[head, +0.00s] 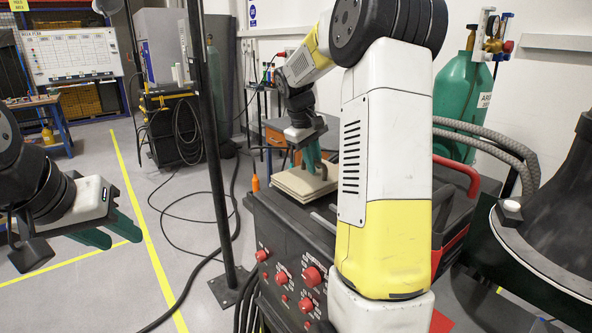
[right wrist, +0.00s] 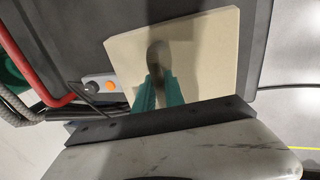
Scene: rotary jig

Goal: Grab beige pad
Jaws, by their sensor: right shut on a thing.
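The beige pad (head: 292,184) lies flat on top of the dark welding machine, near its back left corner. It is a square, pale slab and fills much of the upper middle of the right wrist view (right wrist: 205,50). My right gripper (head: 314,170) points down at the pad, with green fingers. In the right wrist view its fingertips (right wrist: 158,82) are close together over the pad, around a dark, rounded piece; the exact contact is hidden. My left gripper (head: 117,235) hangs at the far left, its green fingers apart and empty, away from the pad.
The dark machine (head: 280,235) has red knobs on its front. A black post (head: 212,150) rises left of the machine. A red handle (head: 458,172), grey hoses and a green gas cylinder (head: 462,92) are at right. Cables cross the floor.

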